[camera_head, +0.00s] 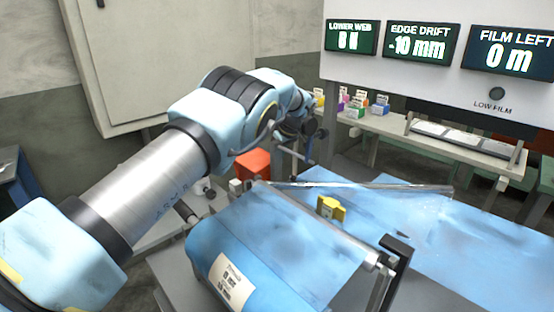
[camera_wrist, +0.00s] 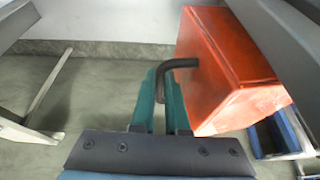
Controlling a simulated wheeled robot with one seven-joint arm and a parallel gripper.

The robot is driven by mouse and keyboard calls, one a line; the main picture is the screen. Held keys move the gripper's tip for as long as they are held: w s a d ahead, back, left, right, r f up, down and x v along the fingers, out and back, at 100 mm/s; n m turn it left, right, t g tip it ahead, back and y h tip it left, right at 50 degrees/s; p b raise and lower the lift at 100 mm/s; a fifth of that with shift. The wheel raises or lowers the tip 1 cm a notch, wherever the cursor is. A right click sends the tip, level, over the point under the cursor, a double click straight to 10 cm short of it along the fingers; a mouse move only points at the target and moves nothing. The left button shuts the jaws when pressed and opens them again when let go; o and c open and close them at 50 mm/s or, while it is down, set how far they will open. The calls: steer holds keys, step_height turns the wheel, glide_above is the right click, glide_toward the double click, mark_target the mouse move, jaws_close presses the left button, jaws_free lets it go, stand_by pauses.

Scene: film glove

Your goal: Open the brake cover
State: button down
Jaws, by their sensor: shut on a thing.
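A red box-shaped cover (camera_wrist: 222,68) fills the upper right of the wrist view, with a black bent handle (camera_wrist: 178,64) at its left side. My gripper (camera_wrist: 165,88) has teal fingers shut on this handle. In the head view the red cover (camera_head: 253,164) shows low behind the blue film roll, below the far end of my arm. My gripper's fingers and the handle cannot be made out clearly there. I cannot tell whether the cover has swung from its closed position.
A blue film roll (camera_head: 203,262) with a clear bar and a yellow block (camera_head: 331,208) stands in front. Blue film sheet (camera_head: 450,245) spreads to the right. A bench (camera_head: 440,139) with small coloured boxes is behind. Displays (camera_head: 419,43) hang above. A blue bin (camera_wrist: 272,136) is right of the cover.

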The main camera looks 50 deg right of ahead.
steer(key=c, duration=1.2)
jaws_free()
steer(key=shift+w, duration=0.1)
steer(key=b+v, duration=0.3)
steer(key=v, duration=0.7)
steer(key=shift+r, duration=0.35)
